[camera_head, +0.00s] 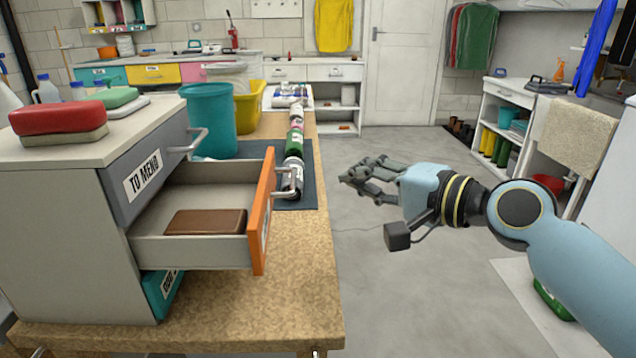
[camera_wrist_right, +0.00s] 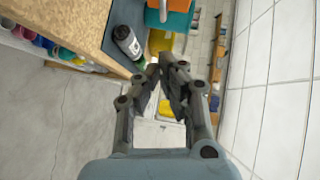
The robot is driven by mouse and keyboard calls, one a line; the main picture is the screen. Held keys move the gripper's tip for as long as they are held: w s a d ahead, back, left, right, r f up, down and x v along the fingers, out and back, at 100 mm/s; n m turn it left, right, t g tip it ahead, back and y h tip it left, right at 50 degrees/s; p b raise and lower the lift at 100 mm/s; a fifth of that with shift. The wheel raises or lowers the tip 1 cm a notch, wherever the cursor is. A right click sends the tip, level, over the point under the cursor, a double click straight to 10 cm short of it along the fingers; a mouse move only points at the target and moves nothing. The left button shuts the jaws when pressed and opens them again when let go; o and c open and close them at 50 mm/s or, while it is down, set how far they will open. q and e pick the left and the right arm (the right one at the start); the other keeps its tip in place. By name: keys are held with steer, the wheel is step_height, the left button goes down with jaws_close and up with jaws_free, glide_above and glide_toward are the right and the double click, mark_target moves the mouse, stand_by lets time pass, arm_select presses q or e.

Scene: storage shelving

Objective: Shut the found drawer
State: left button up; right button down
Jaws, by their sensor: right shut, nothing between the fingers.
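The open drawer (camera_head: 262,212) has an orange front and juts out to the right from a small grey cabinet (camera_head: 60,230) on a worktop. A brown, flat item (camera_head: 205,222) lies inside it. Its metal handle (camera_head: 293,180) is on the outer face. Above it, a grey drawer (camera_head: 145,178) labelled "TO MEND" looks shut. A teal drawer (camera_head: 163,292) below is partly hidden. My right gripper (camera_head: 347,179) is shut and empty, over the floor to the right of the handle and apart from it. Its fingers (camera_wrist_right: 166,66) also show in the wrist view. My left gripper is out of view.
A red-topped item (camera_head: 62,118) and a green one (camera_head: 112,97) lie on the cabinet.

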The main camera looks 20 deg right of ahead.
steer(key=w+a+f, duration=0.1)
steer(key=w+a, duration=0.2)
steer(key=a, duration=0.2)
steer(key=shift+w+f, duration=0.2)
steer(key=shift+w, duration=0.2)
steer(key=shift+a, duration=0.15)
